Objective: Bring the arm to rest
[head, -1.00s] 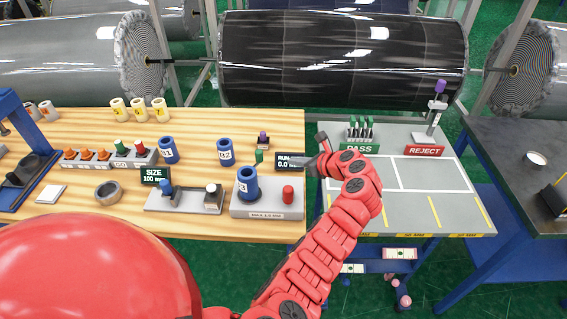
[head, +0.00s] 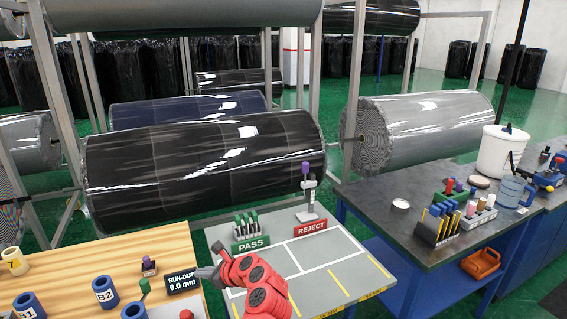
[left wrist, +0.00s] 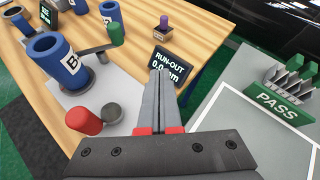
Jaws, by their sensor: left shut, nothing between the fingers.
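My left arm is red and comes up from the bottom of the head view. Its grey left gripper (head: 207,273) is above the gap between the wooden bench and the grey inspection table, near the run-out display (head: 183,283). In the left wrist view the gripper (left wrist: 158,78) has its fingers together, with nothing between them. It points toward the run-out display (left wrist: 171,66), which reads about 0.0 mm and is partly hidden by the fingers. My right gripper does not show in either view.
The wooden bench (head: 120,262) holds blue cylinders, including one marked B2 (head: 104,292). The grey table (head: 335,262) carries the PASS rack (head: 250,244) and REJECT stand (head: 311,227). A dark workbench (head: 400,222) stands right. Large wrapped rolls (head: 200,165) hang behind.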

